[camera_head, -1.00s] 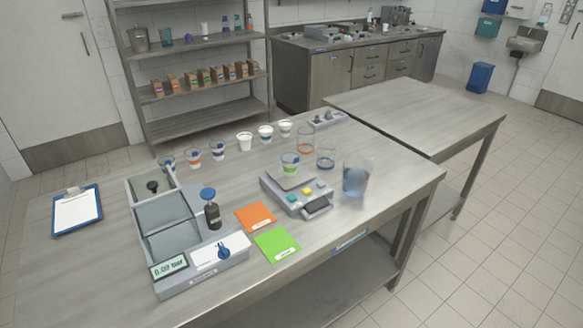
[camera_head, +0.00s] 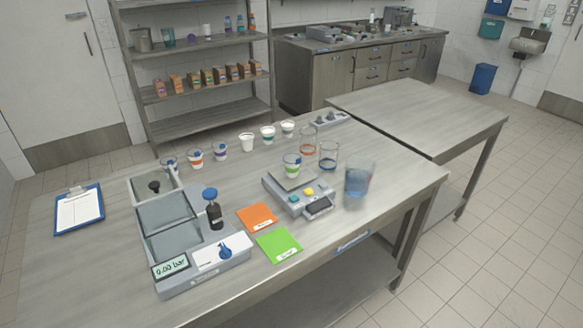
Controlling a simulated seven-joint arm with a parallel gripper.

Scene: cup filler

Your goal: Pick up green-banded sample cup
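The green-banded sample cup (camera_head: 292,168) stands upright on the pan of a grey scale (camera_head: 284,198) on the steel table. Its band is bright green and a bit of blue shows at its top. No gripper or arm part shows in this view, so nothing is seen touching the cup.
A clear beaker (camera_head: 329,157) and an orange-marked beaker (camera_head: 308,140) stand right of and behind the cup. A larger blurred container (camera_head: 359,180) stands right of the scale. A grey filler (camera_head: 172,238) is at left. Several other cups stand behind. An orange card (camera_head: 257,218) and green card (camera_head: 279,245) lie in front.

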